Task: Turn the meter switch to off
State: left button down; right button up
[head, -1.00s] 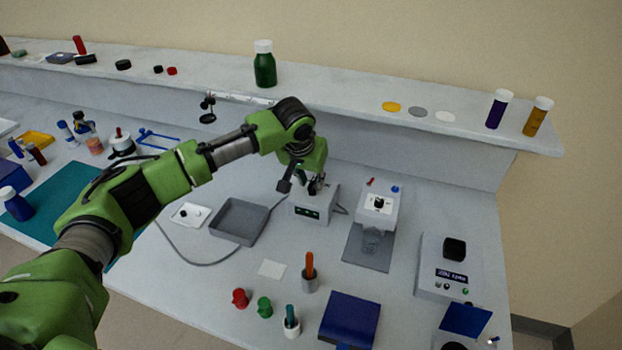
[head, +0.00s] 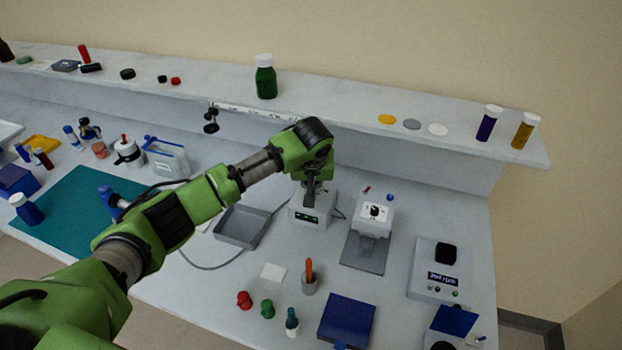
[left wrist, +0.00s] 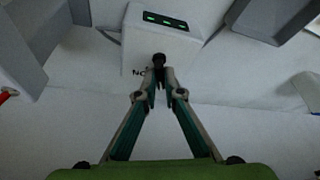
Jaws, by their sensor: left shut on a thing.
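The meter is a white box (head: 310,215) with green lights on its dark front panel, standing on the bench right of the grey tray. In the left wrist view the box (left wrist: 150,42) has a small black switch knob (left wrist: 158,59) on its top and part of a dark label beside it. My left gripper (left wrist: 160,74) is shut on the knob, its two fingertips close together around it. In the head view my left gripper (head: 311,198) reaches down onto the box top. The knob's pointing direction is not clear. My right gripper is not in view.
A grey tray (head: 270,229) lies left of the meter. A white device with a dial (head: 375,212) stands on a grey base to its right. A shelf (head: 340,118) runs along the back.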

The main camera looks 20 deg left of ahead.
pick_arm(q)
jog(key=shift+d+n+y+p, duration=0.1)
jog(key=shift+n+y+p, duration=0.3)
jog(key=shift+n+p, duration=0.55)
jog(key=shift+n, duration=0.25)
jog(key=c, duration=2.2)
grip_release()
jog(key=shift+w, duration=0.1)
jog(key=shift+o, duration=0.2)
jog(key=shift+r, duration=0.1)
jog(key=v, duration=1.1)
jog(key=shift+r, duration=0.4)
jog(key=shift+d+f, duration=0.1)
